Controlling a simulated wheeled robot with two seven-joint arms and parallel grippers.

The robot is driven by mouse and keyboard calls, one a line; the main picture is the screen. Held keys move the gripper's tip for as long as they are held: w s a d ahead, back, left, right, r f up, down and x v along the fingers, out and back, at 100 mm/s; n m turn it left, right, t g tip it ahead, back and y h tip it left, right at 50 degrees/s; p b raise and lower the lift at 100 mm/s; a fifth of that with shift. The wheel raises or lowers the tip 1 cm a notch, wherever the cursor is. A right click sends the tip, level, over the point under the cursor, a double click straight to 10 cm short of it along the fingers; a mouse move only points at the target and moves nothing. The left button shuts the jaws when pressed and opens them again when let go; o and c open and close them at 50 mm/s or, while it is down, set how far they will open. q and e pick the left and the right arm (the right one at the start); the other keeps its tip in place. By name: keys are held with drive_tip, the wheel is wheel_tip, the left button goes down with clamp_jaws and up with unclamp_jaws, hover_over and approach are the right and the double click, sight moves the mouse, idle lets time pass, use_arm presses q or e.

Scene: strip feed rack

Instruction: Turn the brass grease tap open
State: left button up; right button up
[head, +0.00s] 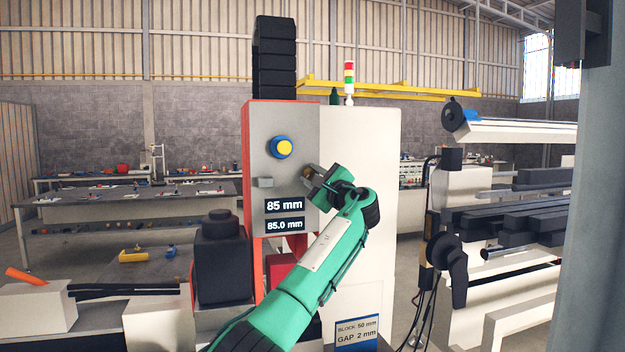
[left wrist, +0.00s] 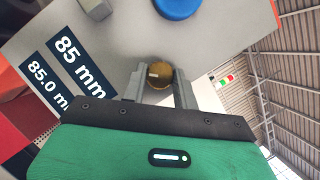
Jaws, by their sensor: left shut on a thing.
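The brass grease tap (left wrist: 159,76) is a round brass piece on the grey panel (head: 290,140). In the left wrist view it sits between the two fingers of my left gripper (left wrist: 160,90), which is shut on it. In the head view my left gripper (head: 316,174) reaches the panel's right edge, and only a little of the tap (head: 307,171) shows beside the fingers. How far the tap is turned I cannot tell. My right gripper is not in view.
Two displays (head: 284,205) read 85 mm and 85.0 mm. A rack of dark bars (head: 525,218) stands at right, workbenches (head: 130,205) at left.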

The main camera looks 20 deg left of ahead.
use_arm(q)
drive_tip(key=n+g+p, duration=0.1)
drive_tip(key=n, duration=0.2)
drive_tip(key=n+g+p, duration=0.1)
drive_tip(key=n, duration=0.2)
drive_tip(key=shift+d+r+g+h, duration=0.1)
drive_tip(key=shift+r+g+h, duration=0.1)
drive_tip(key=shift+g+h, duration=0.1)
drive_tip(key=shift+n+g+h+p, duration=0.4)
drive_tip(key=shift+n+p, duration=0.5)
drive_tip(key=shift+n, duration=0.5)
drive_tip(key=shift+f, duration=0.1)
drive_tip(key=o, duration=1)
drive_tip(key=shift+s+d, duration=0.15)
drive_tip(key=shift+d, duration=0.15)
drive_tip(key=b+v, duration=0.6)
drive_tip(key=v, duration=0.7)
